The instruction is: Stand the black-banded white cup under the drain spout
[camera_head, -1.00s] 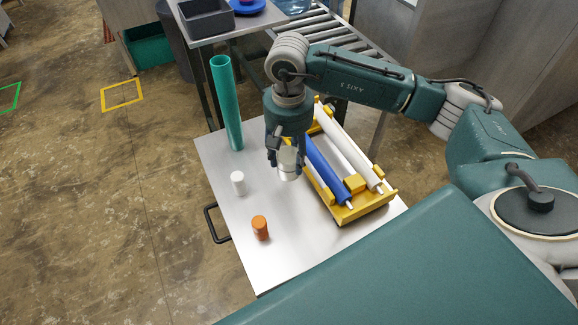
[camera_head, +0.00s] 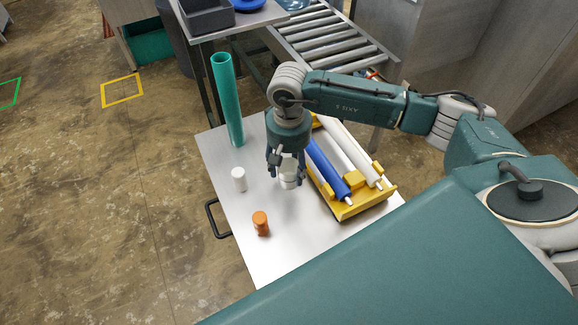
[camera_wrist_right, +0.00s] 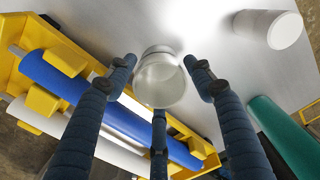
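A whitish cup (camera_head: 289,180) stands on the metal table (camera_head: 297,232), beside the yellow roller frame. No black band shows on it from these angles. My right gripper (camera_head: 287,168) points down over the cup. In the right wrist view the cup (camera_wrist_right: 159,84) sits between the spread fingers of the gripper (camera_wrist_right: 160,72), with small gaps at both sides; contact with the third finger is unclear. A second white cup (camera_head: 239,178), plain as far as I see, stands to the left; it also shows in the right wrist view (camera_wrist_right: 271,30). I cannot make out a drain spout.
An orange cup (camera_head: 261,223) stands near the front left. The yellow frame (camera_head: 352,209) with blue and white rollers lies right of the gripper. A tall green tube (camera_head: 228,105) stands behind. A roller conveyor (camera_head: 330,45) is at the back. The table's front is clear.

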